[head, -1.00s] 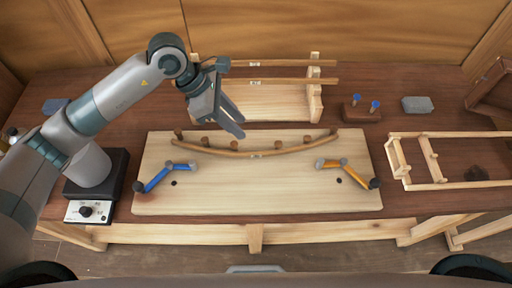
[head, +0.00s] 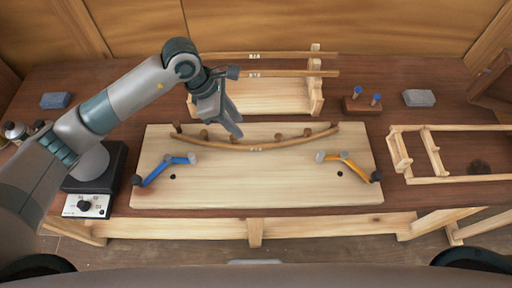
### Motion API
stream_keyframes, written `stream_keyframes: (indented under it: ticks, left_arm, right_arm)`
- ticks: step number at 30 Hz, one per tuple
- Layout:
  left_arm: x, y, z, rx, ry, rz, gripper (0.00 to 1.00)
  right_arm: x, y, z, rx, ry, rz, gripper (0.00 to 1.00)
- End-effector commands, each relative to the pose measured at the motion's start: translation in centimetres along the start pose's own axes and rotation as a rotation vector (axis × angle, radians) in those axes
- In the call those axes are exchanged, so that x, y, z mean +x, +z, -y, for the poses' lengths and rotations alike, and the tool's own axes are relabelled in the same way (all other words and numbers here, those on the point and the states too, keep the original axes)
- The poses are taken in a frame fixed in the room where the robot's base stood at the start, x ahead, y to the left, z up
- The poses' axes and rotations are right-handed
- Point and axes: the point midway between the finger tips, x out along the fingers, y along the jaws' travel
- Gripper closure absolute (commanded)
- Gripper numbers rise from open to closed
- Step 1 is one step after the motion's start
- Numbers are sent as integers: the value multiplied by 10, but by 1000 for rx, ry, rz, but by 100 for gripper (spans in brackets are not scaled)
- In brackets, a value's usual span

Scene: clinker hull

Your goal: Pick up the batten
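Several wooden battens are in the head view. One is a curved strip (head: 256,149) bent against several pegs on the pale board (head: 255,185). Two straight battens, a rear one (head: 290,55) and a front one (head: 290,74), lie across the wooden rack (head: 317,95). A small pale mark shows on each. My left gripper (head: 238,127) points down and right above the board's back edge, over the left part of the curved strip and in front of the rack. Its fingers look apart, with nothing visible between them. My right gripper is not in view.
A blue jointed arm (head: 160,170) and an orange one (head: 348,163) lie on the board. A peg block (head: 362,105), a grey block (head: 418,98) and a wooden frame (head: 455,179) are to the right. A control box (head: 88,206) is at front left.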

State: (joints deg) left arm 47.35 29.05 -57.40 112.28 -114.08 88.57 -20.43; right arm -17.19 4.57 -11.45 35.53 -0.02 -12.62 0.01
Motion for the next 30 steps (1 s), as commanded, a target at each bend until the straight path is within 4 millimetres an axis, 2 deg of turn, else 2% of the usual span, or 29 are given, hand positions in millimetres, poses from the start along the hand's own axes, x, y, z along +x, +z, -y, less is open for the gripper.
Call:
stream_keyframes:
  ticks: [1, 3, 10, 15, 26, 30]
  left_arm:
    - [13, -1, 0, -2, -2, 1, 69]
    - [26, 0, 1, -1, -3, 2, 69]
    - [60, 0, 0, -1, -1, 1, 69]
    - [67, 0, 0, -1, 1, 1, 69]
    - [69, 0, 0, 0, 0, 1, 69]
    - [79, 2, 1, -1, -1, 1, 69]
  right_arm:
    - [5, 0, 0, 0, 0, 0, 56]
    - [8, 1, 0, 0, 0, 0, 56]
    - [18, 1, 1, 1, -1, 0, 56]
    - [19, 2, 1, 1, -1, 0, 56]
    - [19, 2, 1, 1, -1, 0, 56]
    - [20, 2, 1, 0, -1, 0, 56]
